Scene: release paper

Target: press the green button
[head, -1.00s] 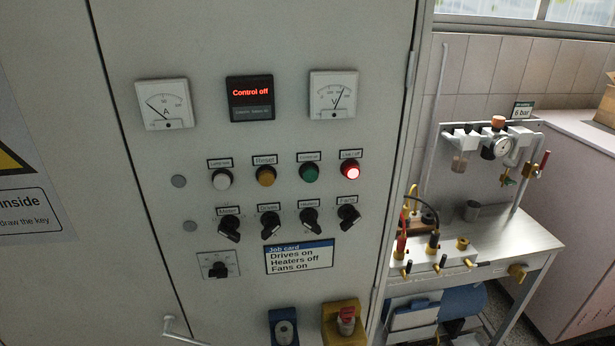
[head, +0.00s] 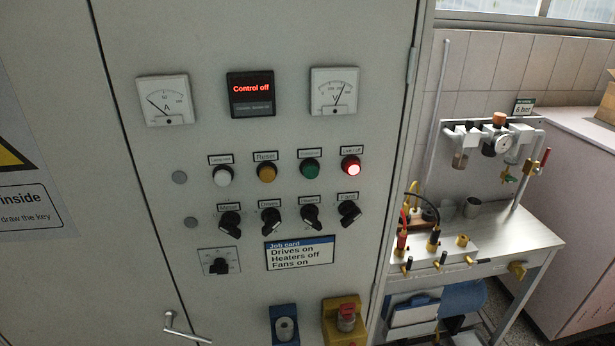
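The green button (head: 309,169) sits in the upper row of the grey cabinet panel, third from the left. It looks dark green and unlit. To its left are a white button (head: 222,176) and an amber button (head: 266,172); to its right a red button (head: 351,167) is lit. A small display (head: 251,95) above reads "Control off" in red. Neither of my grippers is in view, and nothing covers the green button.
Black rotary switches (head: 311,216) sit in a row below the buttons. A door handle (head: 183,330) and a red push button on a yellow box (head: 345,317) stick out lower down. A metal bench (head: 500,236) with fittings stands right of the cabinet.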

